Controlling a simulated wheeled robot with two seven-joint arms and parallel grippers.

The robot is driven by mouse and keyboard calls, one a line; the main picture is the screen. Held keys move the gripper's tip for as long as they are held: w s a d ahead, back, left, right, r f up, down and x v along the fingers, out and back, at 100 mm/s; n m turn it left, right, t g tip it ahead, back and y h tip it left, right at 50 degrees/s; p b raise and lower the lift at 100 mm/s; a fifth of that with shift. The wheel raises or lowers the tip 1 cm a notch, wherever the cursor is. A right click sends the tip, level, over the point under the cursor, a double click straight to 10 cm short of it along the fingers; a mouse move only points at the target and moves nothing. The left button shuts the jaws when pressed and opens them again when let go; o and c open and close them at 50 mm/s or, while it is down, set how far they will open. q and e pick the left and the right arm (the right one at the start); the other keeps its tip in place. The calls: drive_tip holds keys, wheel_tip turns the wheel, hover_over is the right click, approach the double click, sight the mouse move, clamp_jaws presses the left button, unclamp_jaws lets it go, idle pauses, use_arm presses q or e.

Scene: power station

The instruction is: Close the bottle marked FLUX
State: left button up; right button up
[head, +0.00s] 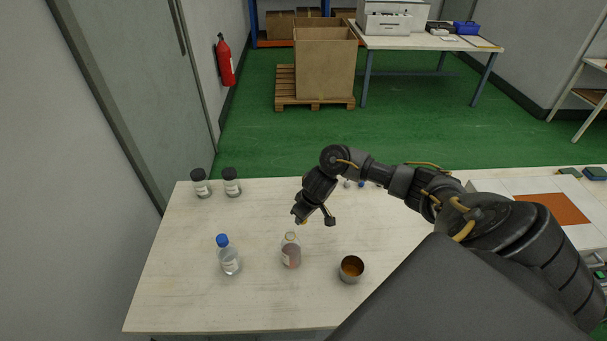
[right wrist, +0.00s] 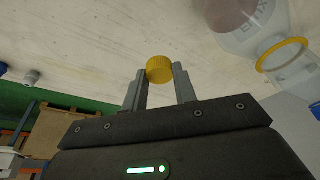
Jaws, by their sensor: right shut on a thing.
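The FLUX bottle (head: 291,256) stands upright on the table, a clear bottle with pinkish contents and no cap on its mouth. The right wrist view shows its FLUX lettering and a yellow ring (right wrist: 283,54) around its neck. My right gripper (head: 299,219) is above and slightly behind the bottle, apart from it. In the right wrist view it is shut on a ribbed yellow cap (right wrist: 160,69), held between the fingertips. The cap is hard to make out in the head view. My left gripper is not in view.
A blue-capped bottle (head: 229,261) stands left of the FLUX bottle, and a metal cup (head: 351,270) with brownish contents stands to its right. Two dark-capped jars (head: 201,188) (head: 232,187) are at the back left. The table (head: 185,290) is clear at front left.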

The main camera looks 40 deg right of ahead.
drive_tip(key=shift+r, duration=0.55)
drive_tip(key=w+a+r+n+y+b, duration=0.1)
drive_tip(key=w+a+r+n+b, duration=0.15)
drive_tip(key=a+r, duration=0.4)
drive_tip(key=w+a+r+n+b, duration=0.1)
drive_tip(key=a+r+n, duration=0.25)
drive_tip(key=a, duration=0.55)
use_arm(q)
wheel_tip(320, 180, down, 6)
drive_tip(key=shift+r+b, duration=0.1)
drive_tip(key=shift+b, duration=1.1)
use_arm(e)
drive_tip(key=s+r+n, duration=0.1)
drive_tip(key=s+r, duration=0.1)
drive_tip(key=s, duration=0.2)
drive_tip(key=s+a+r+n+g+y, duration=0.1)
drive_tip(key=s+r+n, duration=0.1)
drive_tip(key=s, duration=0.3)
drive_tip(key=shift+s+a+r, duration=0.3)
drive_tip(key=shift+r, duration=0.5)
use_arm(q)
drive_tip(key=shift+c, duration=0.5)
use_arm(e)
drive_tip(key=shift+w, duration=0.1)
